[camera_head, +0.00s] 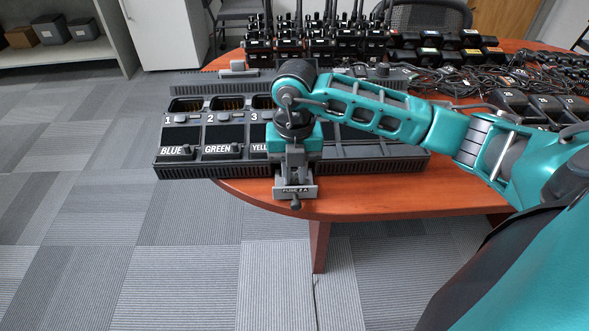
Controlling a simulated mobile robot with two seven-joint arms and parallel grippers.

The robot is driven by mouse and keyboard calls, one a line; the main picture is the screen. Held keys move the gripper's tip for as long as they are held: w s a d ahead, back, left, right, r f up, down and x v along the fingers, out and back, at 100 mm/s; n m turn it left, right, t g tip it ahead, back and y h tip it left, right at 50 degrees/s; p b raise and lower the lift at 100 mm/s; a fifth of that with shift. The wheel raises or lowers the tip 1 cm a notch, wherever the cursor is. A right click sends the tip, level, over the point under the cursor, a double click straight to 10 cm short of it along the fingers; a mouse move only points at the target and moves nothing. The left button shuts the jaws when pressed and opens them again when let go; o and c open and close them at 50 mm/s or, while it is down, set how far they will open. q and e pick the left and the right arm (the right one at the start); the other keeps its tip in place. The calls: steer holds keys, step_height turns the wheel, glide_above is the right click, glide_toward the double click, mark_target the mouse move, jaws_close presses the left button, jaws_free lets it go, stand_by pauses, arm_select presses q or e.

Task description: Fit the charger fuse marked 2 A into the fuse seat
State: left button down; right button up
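A small grey piece lettered "FUSE 2 A" (296,190) is at the table's front edge, in front of the charger, with a dark knob-like end below it. I cannot tell whether it is the fuse, the seat or both together. My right gripper (295,172) points down directly above and behind it, with its fingertips close to or at the piece. The fingertips blend with the grey parts, so their grip is unclear. The long dark charger (222,152) has numbered bays marked BLUE, GREEN and a partly hidden YELLOW. My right arm covers its middle. My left gripper is out of view.
The wooden table (375,203) has a curved front edge with open carpeted floor (120,245) before it. Several handheld radios (345,43) stand at the back. Cables (475,80) and dark battery-like blocks (428,40) fill the right side.

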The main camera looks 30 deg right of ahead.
steer(key=o, duration=0.4)
steer(key=shift+o, duration=0.2)
